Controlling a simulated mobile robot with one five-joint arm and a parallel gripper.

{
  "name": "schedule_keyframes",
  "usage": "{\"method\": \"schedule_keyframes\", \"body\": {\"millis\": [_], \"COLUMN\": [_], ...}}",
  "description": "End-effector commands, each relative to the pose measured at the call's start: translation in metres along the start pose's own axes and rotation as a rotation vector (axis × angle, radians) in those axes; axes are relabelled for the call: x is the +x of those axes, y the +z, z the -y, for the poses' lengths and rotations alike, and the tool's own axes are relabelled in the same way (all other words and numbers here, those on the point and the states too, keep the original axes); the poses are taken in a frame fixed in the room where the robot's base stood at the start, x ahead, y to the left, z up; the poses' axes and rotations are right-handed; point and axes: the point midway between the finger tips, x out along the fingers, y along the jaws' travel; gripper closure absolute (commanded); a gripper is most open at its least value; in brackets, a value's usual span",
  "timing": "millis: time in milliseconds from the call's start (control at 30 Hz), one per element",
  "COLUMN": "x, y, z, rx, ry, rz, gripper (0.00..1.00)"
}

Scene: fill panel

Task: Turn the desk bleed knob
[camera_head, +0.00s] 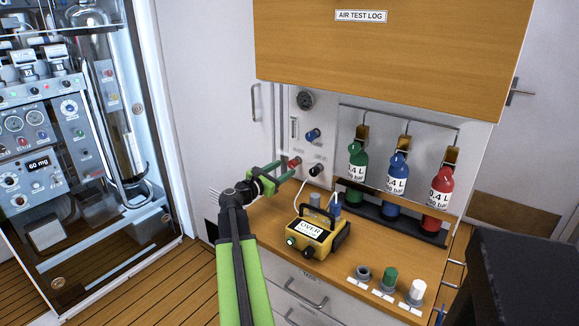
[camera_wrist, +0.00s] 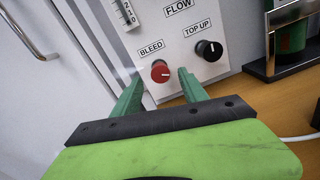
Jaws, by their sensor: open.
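The bleed knob (camera_wrist: 160,72) is a small red round knob on a white panel (camera_wrist: 185,42), under a "BLEED" label in the wrist view. In the head view the red knob (camera_head: 295,162) shows just beyond my fingertips. My gripper (camera_wrist: 158,82) is open, with one green finger on the left of the knob and one on the right. The fingertips look close to the panel; I cannot tell whether they touch the knob. The black "TOP UP" knob (camera_wrist: 209,50) sits to the right of the bleed knob, outside the fingers.
A blue knob (camera_head: 313,135) and a black gauge (camera_head: 305,99) are higher on the panel. A yellow device (camera_head: 318,238) stands on the wooden desk (camera_head: 275,222) right of my arm. Green, blue and red bottles (camera_head: 438,199) stand at the right. A metal handle (camera_head: 256,103) is at the left.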

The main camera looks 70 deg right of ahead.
Motion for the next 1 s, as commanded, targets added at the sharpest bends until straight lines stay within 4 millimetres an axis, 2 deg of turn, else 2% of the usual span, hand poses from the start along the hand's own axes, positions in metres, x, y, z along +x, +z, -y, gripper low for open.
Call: {"method": "schedule_keyframes", "body": {"millis": [33, 100, 200, 333, 567, 667, 933, 1000], "x": [0.013, 0.025, 0.036, 0.043, 0.044, 0.043, 0.043, 0.043], "y": [0.000, 0.000, 0.000, 0.000, 0.000, 0.000, 0.000, 0.000], "z": [-0.001, -0.001, -0.001, 0.000, 0.000, 0.000, 0.000, 0.000], "rx": [0.000, 0.000, 0.000, 0.000, 0.000, 0.000, 0.000, 0.000], "ry": [-0.002, -0.001, -0.001, 0.000, 0.001, 0.001, 0.001, 0.001], "rz": [0.000, 0.000, 0.000, 0.000, 0.000, 0.000, 0.000, 0.000], "gripper": [0.49, 0.49, 0.49, 0.49, 0.49, 0.60, 0.95, 1.00]}}
